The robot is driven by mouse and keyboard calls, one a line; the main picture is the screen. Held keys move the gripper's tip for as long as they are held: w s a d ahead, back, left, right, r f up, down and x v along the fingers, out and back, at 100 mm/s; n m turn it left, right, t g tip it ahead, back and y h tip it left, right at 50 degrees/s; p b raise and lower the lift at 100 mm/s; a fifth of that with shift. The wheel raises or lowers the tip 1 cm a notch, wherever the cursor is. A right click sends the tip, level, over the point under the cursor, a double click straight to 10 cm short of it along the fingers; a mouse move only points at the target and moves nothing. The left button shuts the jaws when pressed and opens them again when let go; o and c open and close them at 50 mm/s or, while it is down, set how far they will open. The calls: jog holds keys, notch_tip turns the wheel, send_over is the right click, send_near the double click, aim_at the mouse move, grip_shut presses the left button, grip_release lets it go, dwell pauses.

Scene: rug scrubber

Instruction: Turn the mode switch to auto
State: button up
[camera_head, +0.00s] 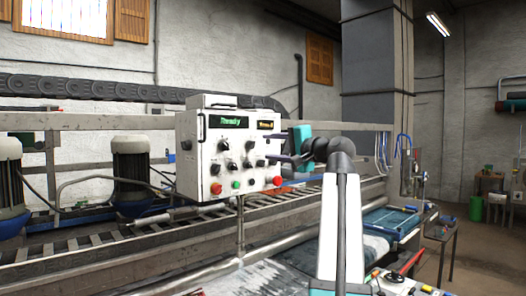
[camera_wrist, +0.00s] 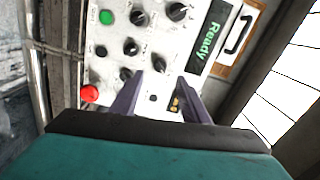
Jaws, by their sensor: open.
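The white control panel (camera_head: 204,150) carries several black rotary knobs, and its green display (camera_head: 230,121) reads "Ready". No label readable here tells which knob is the mode switch. My gripper (camera_head: 272,151) is at the panel's right side, its fingers pointing at the panel face. In the wrist view, the purple fingers (camera_wrist: 160,88) are open and apart. A black knob (camera_wrist: 159,63) lies just beyond the gap between the fingertips; I cannot tell whether they touch it. Other knobs (camera_wrist: 131,46) lie to its left, and the panel appears turned sideways there.
Red push buttons (camera_head: 216,188) and a green button (camera_head: 236,184) sit along the panel's lower edge. A small amber display (camera_wrist: 175,103) is close to the right finger. The conveyor frame (camera_head: 130,255) runs below the panel. Motors (camera_head: 130,170) stand to the left.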

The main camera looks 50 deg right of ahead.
jog(key=shift+s+a+b, duration=0.15)
jog(key=shift+s+b, duration=0.15)
jog(key=shift+s, duration=1.15)
jog(key=shift+s+a+b, duration=0.15)
jog(key=shift+s+b, duration=0.1)
jog(key=shift+s, duration=1.15)
